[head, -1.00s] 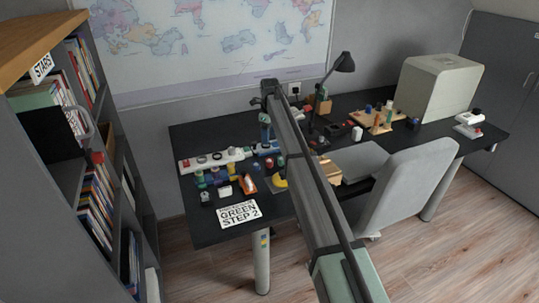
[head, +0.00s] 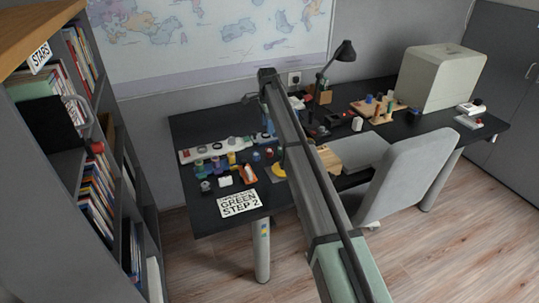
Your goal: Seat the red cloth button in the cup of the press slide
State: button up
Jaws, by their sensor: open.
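My arm reaches up across the middle of the head view and ends above the desk's back left part. My gripper (head: 250,98) juts out to the left at the arm's far end, small in the picture. It is open, and I see nothing held in it. The red cloth button cannot be made out among the small parts on the desk. A blue upright piece (head: 268,125) stands just left of the arm and is partly hidden by it. I cannot tell whether it belongs to the press, and the slide's cup is not discernible.
A lamp (head: 344,52), wooden rack (head: 381,118) and grey chair (head: 405,183) lie right. A bookshelf stands left.

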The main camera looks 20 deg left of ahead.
jog(key=n, duration=3.1)
send_over(269, 151)
jog(key=f, duration=0.8)
jog(key=shift+s+a+f, duration=0.15)
jog(key=shift+a+f, duration=0.05)
jog(key=shift+f, duration=0.1)
jog(key=shift+d+f, duration=0.2)
jog(key=shift+f, duration=2.4)
jog(key=c, duration=1.2)
